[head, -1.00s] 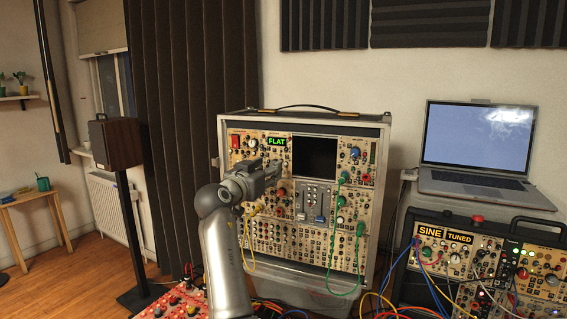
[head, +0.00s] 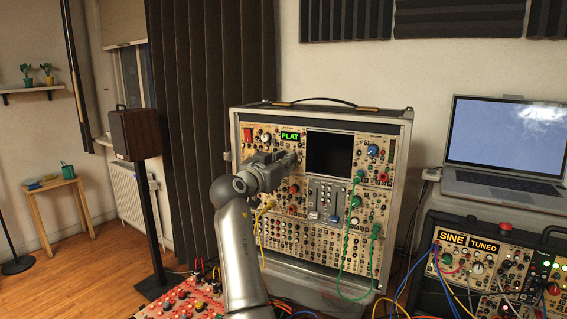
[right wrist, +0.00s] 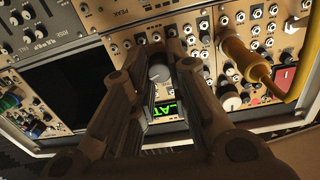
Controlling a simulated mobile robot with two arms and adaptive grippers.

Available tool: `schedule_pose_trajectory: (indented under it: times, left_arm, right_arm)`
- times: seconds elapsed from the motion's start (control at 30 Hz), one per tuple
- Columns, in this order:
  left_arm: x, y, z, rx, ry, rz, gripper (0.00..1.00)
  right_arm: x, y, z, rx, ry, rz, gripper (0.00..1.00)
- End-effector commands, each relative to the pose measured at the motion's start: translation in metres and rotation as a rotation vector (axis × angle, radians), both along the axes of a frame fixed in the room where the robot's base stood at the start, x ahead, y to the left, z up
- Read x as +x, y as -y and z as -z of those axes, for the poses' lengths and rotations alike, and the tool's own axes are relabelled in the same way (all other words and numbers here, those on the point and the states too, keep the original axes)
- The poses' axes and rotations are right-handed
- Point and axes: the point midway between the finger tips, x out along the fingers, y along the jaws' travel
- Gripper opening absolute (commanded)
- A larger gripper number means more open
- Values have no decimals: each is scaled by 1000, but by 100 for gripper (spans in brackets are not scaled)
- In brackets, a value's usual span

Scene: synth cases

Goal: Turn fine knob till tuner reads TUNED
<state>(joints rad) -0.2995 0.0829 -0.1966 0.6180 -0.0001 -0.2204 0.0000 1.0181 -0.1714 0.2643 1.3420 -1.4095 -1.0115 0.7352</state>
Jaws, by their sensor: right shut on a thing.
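In the right wrist view the display (right wrist: 166,110) is partly covered by my fingers and only "AT" shows. My right gripper (head: 297,160) is at the panel just below the display. In the right wrist view my right gripper (right wrist: 159,74) is shut on a grey round knob (right wrist: 159,68), with a finger on either side. In the head view my gripper hides this knob. My left gripper is not in view.
A laptop (head: 510,150) stands at the right.

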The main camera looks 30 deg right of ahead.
Motion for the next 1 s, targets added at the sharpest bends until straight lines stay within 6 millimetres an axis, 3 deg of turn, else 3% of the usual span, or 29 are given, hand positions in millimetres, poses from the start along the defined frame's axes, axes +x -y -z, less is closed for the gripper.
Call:
schedule_pose_trajectory:
  times: [0.57, 0.6, 0.77, 1.0]
  left_arm:
    - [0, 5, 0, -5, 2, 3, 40]
    - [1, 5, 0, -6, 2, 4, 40]
    - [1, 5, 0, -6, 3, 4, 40]
    - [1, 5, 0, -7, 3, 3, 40]
  right_arm:
    - [0, 0, -2, -52, -80, -1, 0]
    - [0, 0, -2, -53, -80, -1, 18]
    - [0, 0, -2, -52, -80, -1, 38]
    - [0, 0, -1, -50, -81, 0, 40]
